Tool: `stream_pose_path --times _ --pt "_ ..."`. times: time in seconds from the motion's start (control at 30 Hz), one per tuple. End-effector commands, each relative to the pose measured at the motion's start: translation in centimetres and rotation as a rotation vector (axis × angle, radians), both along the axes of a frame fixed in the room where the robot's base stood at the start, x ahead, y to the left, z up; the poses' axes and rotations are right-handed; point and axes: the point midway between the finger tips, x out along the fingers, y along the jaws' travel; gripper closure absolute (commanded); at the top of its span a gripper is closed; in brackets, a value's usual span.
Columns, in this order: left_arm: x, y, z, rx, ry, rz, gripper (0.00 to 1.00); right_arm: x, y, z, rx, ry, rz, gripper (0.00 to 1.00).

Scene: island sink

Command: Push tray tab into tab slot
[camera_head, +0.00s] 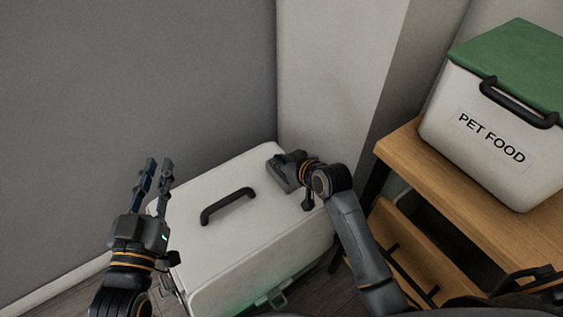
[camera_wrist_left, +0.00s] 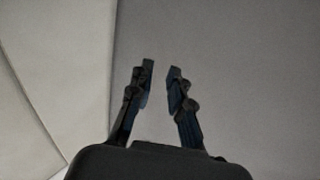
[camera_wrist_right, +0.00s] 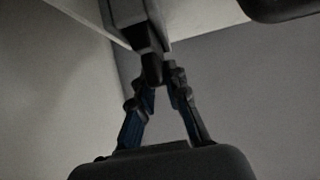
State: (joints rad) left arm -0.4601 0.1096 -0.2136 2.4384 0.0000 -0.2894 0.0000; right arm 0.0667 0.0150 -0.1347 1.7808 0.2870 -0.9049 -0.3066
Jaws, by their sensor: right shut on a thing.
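A white lidded box (camera_head: 250,245) with a black handle (camera_head: 228,204) on its lid stands in the corner by the wall. My right gripper (camera_head: 286,172) is at the box's far right edge. In the right wrist view my right gripper (camera_wrist_right: 160,82) is shut on a dark piece (camera_wrist_right: 147,38) beside a pale surface; I cannot tell whether this piece is the tray tab. My left gripper (camera_head: 158,172) is open and empty, raised over the box's left side. It also shows open in the left wrist view (camera_wrist_left: 160,72). No tab slot can be made out.
A green-lidded white bin (camera_head: 480,150) marked PET FOOD stands on a wooden unit (camera_head: 430,180) at the right. An open wooden drawer or panel (camera_head: 415,245) sits below. A grey wall (camera_head: 130,80) rises behind the box. A metal latch (camera_head: 278,298) shows at the box's front.

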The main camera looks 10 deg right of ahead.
Motion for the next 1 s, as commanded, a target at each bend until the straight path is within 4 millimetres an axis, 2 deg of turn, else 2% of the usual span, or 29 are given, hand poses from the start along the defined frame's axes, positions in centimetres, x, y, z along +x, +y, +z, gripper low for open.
stream_pose_path --times 0.33,0.37,0.43,0.47,0.87,1.0 --pt "0.0 0.0 0.0 0.0 0.002 0.0 0.81 0.0 0.0 -0.4 0.0 0.002 0.001 1.0" --pt "0.0 0.0 0.0 0.0 0.002 0.0 0.81 0.0 0.0 -0.3 0.0 0.001 0.001 0.8" --pt "0.0 0.0 0.0 0.0 0.002 0.0 0.81 0.0 0.0 -0.3 0.0 0.001 0.001 0.66" --pt "0.0 0.0 0.0 0.0 0.002 0.0 0.81 0.0 0.0 -0.3 0.0 0.001 0.0 0.63" --pt "0.0 0.0 0.0 0.002 0.007 0.0 0.81 -0.2 -0.1 0.2 0.0 0.001 0.0 0.63" --pt "-0.1 0.3 -1.9 0.029 0.115 0.007 0.81 -1.0 -0.5 0.9 -0.002 0.001 0.0 0.63"
